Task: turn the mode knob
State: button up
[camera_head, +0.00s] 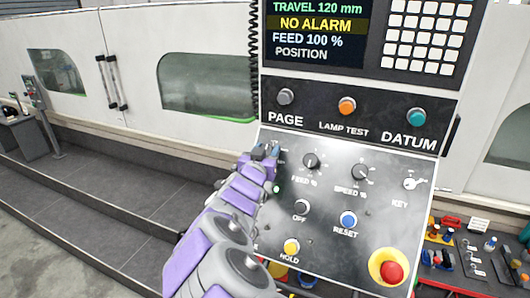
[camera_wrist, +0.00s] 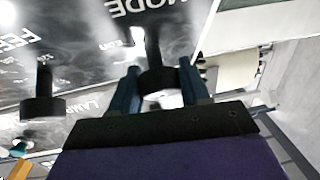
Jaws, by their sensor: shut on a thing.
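The mode knob (camera_wrist: 157,80) is dark and round, under the MODE lettering (camera_wrist: 140,8) in the wrist view. My gripper (camera_wrist: 160,76) has its two blue fingers on either side of this knob and is shut on it. In the head view my gripper (camera_head: 265,152) is at the upper left of the lower control panel (camera_head: 330,235), left of the FEED % knob (camera_head: 311,161). There my fingers and arm hide the mode knob and its label. The knob's pointer setting cannot be read.
A SPEED % knob (camera_head: 360,172), a key switch (camera_head: 410,183), a blue RESET button (camera_head: 348,219), a yellow HOLD button (camera_head: 291,247) and a red emergency stop (camera_head: 391,271) share the panel. A tool board (camera_head: 470,262) stands at right. The grey floor (camera_head: 90,215) at left is clear.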

jog(key=shift+f, duration=0.1)
dwell(0.4)
jog(key=o, duration=1)
jog(key=shift+w+d, duration=0.1)
jog(key=shift+w, duration=0.05)
